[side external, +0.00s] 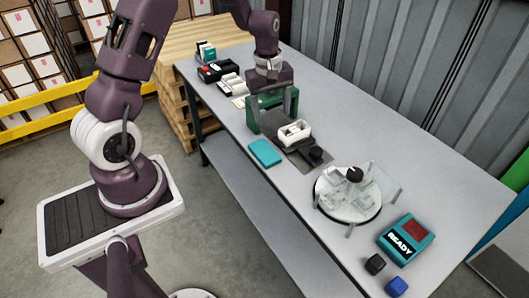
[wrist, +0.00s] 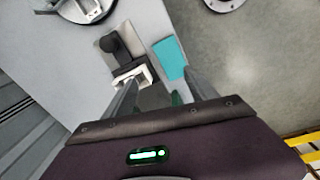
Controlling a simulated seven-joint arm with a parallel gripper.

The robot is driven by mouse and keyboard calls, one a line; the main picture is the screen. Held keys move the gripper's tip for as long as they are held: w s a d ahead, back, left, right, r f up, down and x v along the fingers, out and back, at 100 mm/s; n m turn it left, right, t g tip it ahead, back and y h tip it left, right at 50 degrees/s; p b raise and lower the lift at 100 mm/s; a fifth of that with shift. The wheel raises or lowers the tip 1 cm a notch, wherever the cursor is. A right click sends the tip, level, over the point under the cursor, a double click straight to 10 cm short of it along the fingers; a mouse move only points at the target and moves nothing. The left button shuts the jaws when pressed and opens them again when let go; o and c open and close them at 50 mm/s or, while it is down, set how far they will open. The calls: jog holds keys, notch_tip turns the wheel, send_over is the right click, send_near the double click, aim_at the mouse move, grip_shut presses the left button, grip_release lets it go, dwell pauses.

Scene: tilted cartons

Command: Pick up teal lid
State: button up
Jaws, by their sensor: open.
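The teal lid (side external: 265,153) lies flat on the grey table near its front edge, left of a white open carton (side external: 294,132). In the wrist view the teal lid (wrist: 170,58) lies beyond my right finger, and the white carton (wrist: 133,76) is by my left finger. My gripper (side external: 272,112) is open and points down above the table, behind the lid and carton. In the wrist view my gripper (wrist: 160,82) has its fingers apart, with nothing visible held between them. The lid is apart from the fingers as far as I can see.
A green stand (side external: 262,101) is close behind my fingers. A metal plate with a black knob (side external: 316,153) adjoins the carton. A round turntable (side external: 347,208), a teal READY box (side external: 405,239) and small black and blue cubes stand to the right. Boxes (side external: 216,71) stand at the far left end.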

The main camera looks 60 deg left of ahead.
aim_at(262, 148)
jog(key=a+f+n, duration=0.1)
jog(key=f, duration=0.2)
jog(key=a+f+n, duration=0.1)
jog(key=f, duration=0.2)
jog(key=a+f+g, duration=0.1)
jog(key=f, duration=0.2)
jog(key=shift+s+a+f+n, duration=0.15)
jog(key=shift+s+a+n, duration=0.05)
jog(key=shift+a+n, duration=0.2)
jog(key=f, duration=0.6)
jog(key=shift+s+a+f, duration=0.1)
jog(key=shift+s+f, duration=0.1)
jog(key=shift+f, duration=0.1)
jog(key=c, duration=0.8)
